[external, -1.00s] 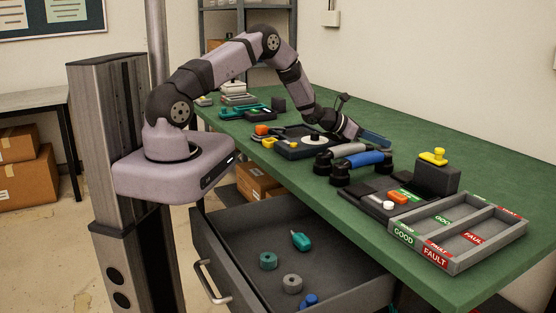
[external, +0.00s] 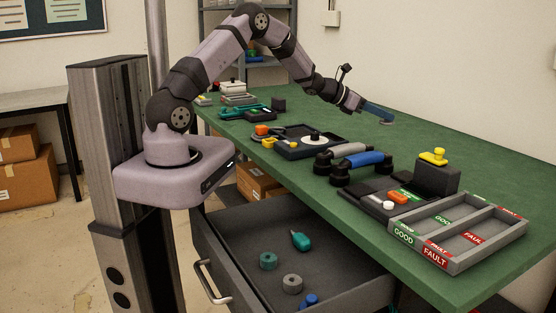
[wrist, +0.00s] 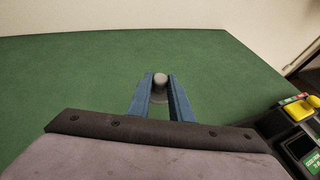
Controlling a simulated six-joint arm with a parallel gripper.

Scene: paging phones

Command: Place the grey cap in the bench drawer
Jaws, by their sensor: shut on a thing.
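My gripper (external: 378,112) is shut on a small grey cap (wrist: 159,82), which shows between the blue fingertips in the wrist view. In the external view the cap (external: 387,122) shows at the fingertips, above the far part of the green bench. The bench drawer (external: 232,262) is pulled open below the bench's near left side. My gripper is well away from the drawer, up and to the right of it. Inside the drawer lie a teal ring-like piece (external: 268,261), a grey ring-like piece (external: 292,284), a teal pointed piece (external: 300,240) and a blue piece (external: 309,300).
On the bench (external: 290,107) stand a dark tray with a white disc (external: 314,138), handsets with a blue grip (external: 364,159), a dark device with a yellow knob (external: 434,157) and a sorting tray marked GOOD and FAULT (external: 463,253). The bench around my gripper is clear.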

